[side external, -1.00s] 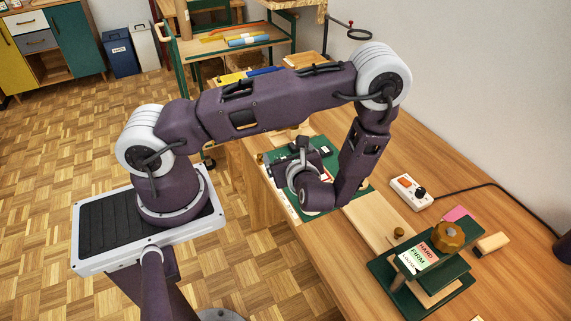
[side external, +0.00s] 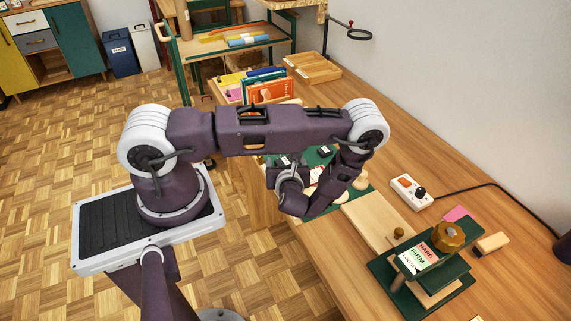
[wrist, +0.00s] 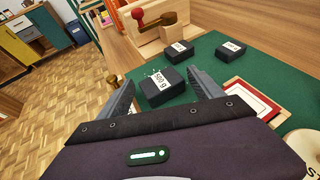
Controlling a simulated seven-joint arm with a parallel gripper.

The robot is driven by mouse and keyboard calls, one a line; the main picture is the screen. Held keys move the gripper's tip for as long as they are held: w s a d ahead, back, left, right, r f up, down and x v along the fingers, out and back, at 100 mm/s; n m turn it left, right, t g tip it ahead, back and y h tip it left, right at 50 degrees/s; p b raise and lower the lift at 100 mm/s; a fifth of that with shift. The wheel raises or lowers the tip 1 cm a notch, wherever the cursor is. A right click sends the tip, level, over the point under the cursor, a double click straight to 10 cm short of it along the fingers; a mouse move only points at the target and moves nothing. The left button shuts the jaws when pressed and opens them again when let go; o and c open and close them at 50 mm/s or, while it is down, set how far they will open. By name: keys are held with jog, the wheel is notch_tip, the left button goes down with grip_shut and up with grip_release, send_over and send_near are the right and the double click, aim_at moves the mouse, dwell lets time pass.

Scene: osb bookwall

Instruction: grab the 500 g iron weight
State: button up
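The 500 g weight (wrist: 162,88) is a dark block with a white "500 g" label on top, standing on a green mat (wrist: 205,47). In the wrist view it lies between the two grey fingers of my gripper (wrist: 159,80). The fingers are spread, with a visible gap on the left; I cannot tell whether the right finger touches the block. In the side view my gripper (side external: 283,172) is low over the mat, and my wrist hides much of the area. Two similar labelled dark blocks, one nearer (wrist: 178,50) and one farther right (wrist: 231,48), stand beyond it.
A wooden block with a red crank (wrist: 153,19) stands behind the weights. A red-edged card (wrist: 252,98) lies right of my gripper. A brass knob (wrist: 112,79) is left. In the side view, a green press (side external: 428,275) and a white switch box (side external: 411,191) stand right.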

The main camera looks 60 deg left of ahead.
grip_shut()
